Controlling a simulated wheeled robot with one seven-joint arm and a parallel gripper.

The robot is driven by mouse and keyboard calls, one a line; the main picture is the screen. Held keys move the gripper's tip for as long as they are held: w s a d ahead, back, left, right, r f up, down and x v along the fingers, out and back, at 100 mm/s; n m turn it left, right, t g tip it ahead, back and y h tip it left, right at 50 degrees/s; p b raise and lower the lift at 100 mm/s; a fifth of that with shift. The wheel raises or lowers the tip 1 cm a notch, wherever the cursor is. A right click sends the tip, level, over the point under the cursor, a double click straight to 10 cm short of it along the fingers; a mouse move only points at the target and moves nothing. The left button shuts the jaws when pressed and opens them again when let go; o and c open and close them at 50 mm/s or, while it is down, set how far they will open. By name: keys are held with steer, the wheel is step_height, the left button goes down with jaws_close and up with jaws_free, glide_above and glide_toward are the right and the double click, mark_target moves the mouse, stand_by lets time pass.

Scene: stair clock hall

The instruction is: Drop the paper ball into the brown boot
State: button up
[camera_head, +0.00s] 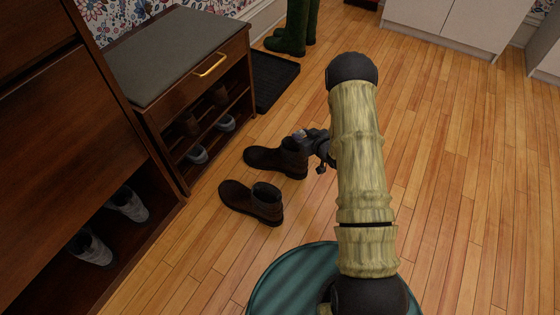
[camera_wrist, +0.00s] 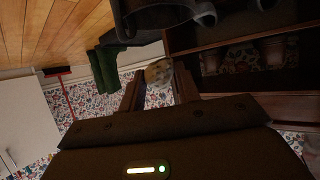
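Two brown boots stand on the wood floor in the head view, the farther one (camera_head: 275,160) and the nearer one (camera_head: 252,201). Both look upright. My gripper (camera_head: 306,136) is at the farther boot's shaft, close to its top opening; whether it touches the boot cannot be told. The ball is hidden in the head view, and the inside of the farther boot is not clearly visible.
A dark wooden shoe bench (camera_head: 185,110) with a grey cushion and shoes stands at left. Green boots (camera_head: 293,28) stand behind, near a black tray (camera_head: 274,80). White cabinets (camera_head: 450,22) are at the back. The floor at right is clear.

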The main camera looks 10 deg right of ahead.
steer(key=o, duration=0.4)
steer(key=shift+o, duration=0.2)
steer(key=p+v, duration=0.8)
steer(key=v, duration=0.9)
steer(key=shift+s, duration=0.2)
steer(key=shift+d, duration=0.1)
